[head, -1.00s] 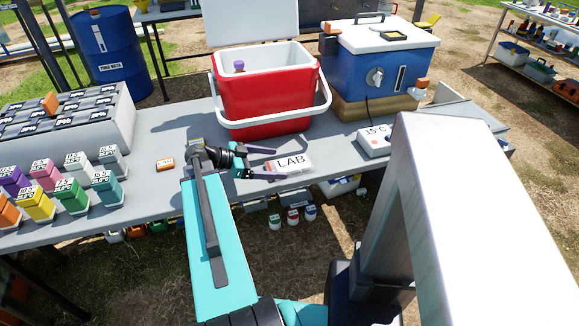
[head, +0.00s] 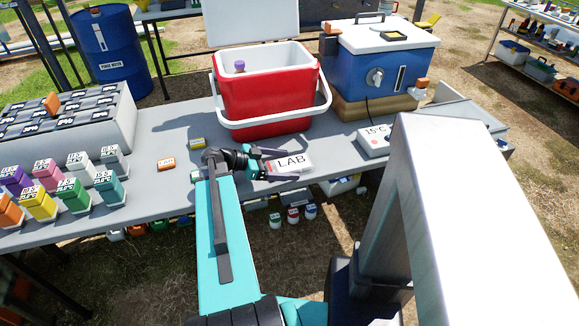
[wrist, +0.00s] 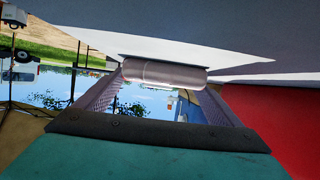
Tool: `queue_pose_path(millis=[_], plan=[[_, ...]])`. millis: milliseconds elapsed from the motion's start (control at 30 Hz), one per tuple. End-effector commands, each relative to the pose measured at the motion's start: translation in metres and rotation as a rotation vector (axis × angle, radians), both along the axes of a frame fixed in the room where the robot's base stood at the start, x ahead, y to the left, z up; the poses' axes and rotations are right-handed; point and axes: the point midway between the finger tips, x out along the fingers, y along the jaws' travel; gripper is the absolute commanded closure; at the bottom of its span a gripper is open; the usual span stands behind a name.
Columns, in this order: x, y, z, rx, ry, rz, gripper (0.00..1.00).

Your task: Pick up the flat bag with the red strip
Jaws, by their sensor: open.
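The flat bag (head: 293,161), pale and marked LAB, lies on the grey table (head: 345,160) near its front edge. My gripper (head: 284,163) is open around the bag, one finger on its far side and one on its near side. In the wrist view the bag (wrist: 165,74) shows as a pale, rounded end between the two finger tips. I cannot tell whether the fingers touch it.
A red cooler (head: 265,95) with a white rim stands just behind the bag. A white 15°C device (head: 374,139) and a blue box (head: 385,75) are to the right. Colored bottles (head: 75,195) and a grey rack (head: 100,110) stand left. The table left of the cooler is mostly clear.

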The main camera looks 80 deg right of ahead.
Motion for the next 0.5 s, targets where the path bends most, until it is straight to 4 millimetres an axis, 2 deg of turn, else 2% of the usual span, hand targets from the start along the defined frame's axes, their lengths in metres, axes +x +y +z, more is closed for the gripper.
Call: queue_pose_path(millis=[33,300,500], plan=[[0.0,0.0,0.0001,0.0,0.0,0.0,0.13],[-0.0003,0.0,0.0001,0.0,0.0,-0.001,0.56],[-0.0004,-0.0001,0.0003,0.0,0.0,-0.001,0.56]])
